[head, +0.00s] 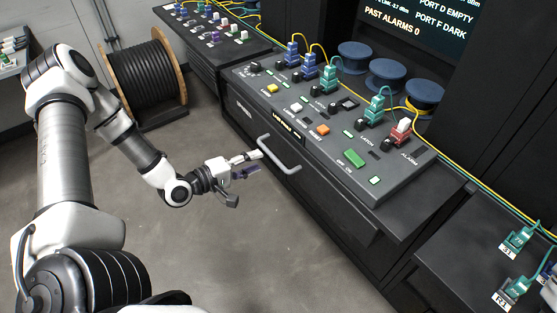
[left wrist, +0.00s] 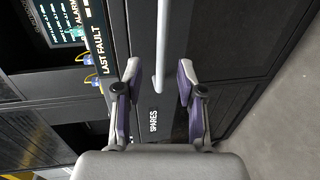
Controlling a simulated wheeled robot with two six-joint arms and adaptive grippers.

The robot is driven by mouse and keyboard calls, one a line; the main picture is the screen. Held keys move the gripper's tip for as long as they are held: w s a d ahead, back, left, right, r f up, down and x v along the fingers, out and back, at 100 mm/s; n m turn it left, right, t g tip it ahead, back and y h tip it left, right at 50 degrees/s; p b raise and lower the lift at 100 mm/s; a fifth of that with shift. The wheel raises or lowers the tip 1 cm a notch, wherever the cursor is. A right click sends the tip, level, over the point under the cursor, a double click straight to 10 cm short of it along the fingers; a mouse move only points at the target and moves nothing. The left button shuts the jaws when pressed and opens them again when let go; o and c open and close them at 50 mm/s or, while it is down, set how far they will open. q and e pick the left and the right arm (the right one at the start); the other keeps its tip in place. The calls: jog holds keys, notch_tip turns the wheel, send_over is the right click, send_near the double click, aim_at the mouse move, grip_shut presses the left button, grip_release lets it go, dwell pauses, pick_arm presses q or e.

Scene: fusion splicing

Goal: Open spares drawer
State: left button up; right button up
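The spares drawer (head: 245,127) is a dark front panel under the control console, and it looks shut. Its pale bar handle (head: 283,157) stands out from the front. In the left wrist view the handle (left wrist: 161,45) runs up the picture, with a white SPARES label (left wrist: 153,121) below its end. My left gripper (head: 257,163) is open and empty just in front of the handle. In the left wrist view its two fingers (left wrist: 158,72) lie on either side of the handle's line, with gaps on both sides. I cannot tell whether the handle is between the fingertips in depth. My right gripper is not in view.
The console (head: 330,125) above carries buttons, plugs and yellow and green cables. A cable reel (head: 146,83) stands on the floor at the back left. A side table (head: 465,260) with green connectors is at the right. The grey floor (head: 240,240) before the drawer is clear.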

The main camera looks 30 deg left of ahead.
aim_at(272, 154)
pick_arm(q)
jog(key=b+x, duration=0.1)
jog(key=x, duration=0.6)
jog(key=shift+f, duration=0.15)
jog(key=shift+s+a, duration=0.1)
grip_shut()
